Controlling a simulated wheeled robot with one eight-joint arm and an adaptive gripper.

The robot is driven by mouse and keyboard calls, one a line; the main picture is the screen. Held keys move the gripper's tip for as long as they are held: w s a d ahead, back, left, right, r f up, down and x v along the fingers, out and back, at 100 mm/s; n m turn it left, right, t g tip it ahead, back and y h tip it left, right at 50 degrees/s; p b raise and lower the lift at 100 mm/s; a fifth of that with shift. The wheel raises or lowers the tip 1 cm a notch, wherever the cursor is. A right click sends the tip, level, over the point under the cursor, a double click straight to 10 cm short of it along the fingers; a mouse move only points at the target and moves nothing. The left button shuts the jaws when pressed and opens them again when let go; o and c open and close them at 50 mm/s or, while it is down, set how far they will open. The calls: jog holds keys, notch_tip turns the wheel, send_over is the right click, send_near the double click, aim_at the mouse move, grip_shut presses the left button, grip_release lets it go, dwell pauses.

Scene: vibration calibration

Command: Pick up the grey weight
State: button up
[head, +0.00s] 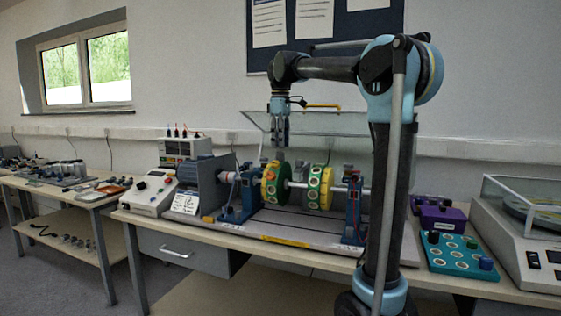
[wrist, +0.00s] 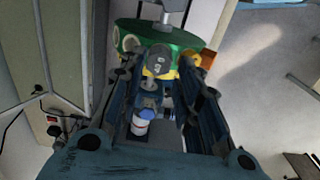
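The grey weight (wrist: 160,60), a small cylinder with dark marks on its end, shows between my fingertips in the wrist view. My gripper (wrist: 165,65) appears open, with a narrow gap on each side of the weight. In the head view my gripper (head: 280,143) points down, just above the yellow-rimmed disc (head: 270,186) of the shaft rig. The weight cannot be made out clearly there. In the wrist view the green disc (wrist: 130,32) lies just beyond the weight. Whether the weight touches a disc cannot be told.
A second green disc (head: 327,188) sits to the right on the same shaft, between blue bearing stands (head: 354,210). A raised clear guard (head: 345,123) stands behind. A teal tray (head: 440,262), a purple block (head: 456,222) and a scale (head: 510,240) stand on the right.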

aim_at(280, 153)
jog(key=shift+w+f, duration=0.1)
jog(key=shift+f, duration=2.5)
jog(key=c, duration=0.6)
